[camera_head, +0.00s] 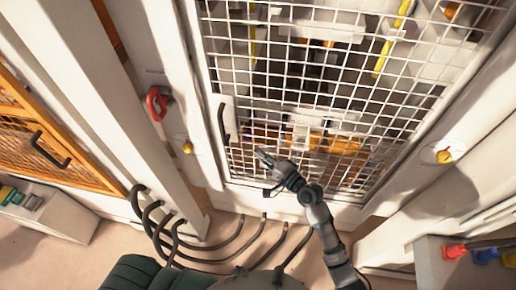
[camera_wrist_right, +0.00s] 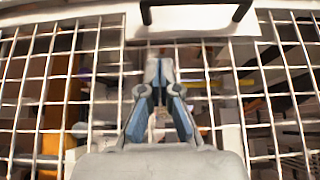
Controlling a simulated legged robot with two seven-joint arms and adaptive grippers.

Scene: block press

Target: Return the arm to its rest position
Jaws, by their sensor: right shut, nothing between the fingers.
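My right gripper (camera_head: 264,156) is in front of the white mesh door (camera_head: 300,60), near its lower left part. Its arm comes in from the lower right of the head view. In the right wrist view the right gripper (camera_wrist_right: 159,65) has its fingers together at the tips, with nothing between them. A black door handle (camera_head: 223,123) is just left of and above the gripper in the head view. The handle also shows at the top of the right wrist view (camera_wrist_right: 196,24). The gripper is apart from it. My left gripper is not in view.
A red hook-like part (camera_head: 156,104) and a yellow knob (camera_head: 188,148) are on the frame left of the door. Another yellow knob (camera_head: 444,156) is to the right. Black cables (camera_head: 215,243) loop low across the floor. An orange mesh door (camera_head: 35,140) is at far left.

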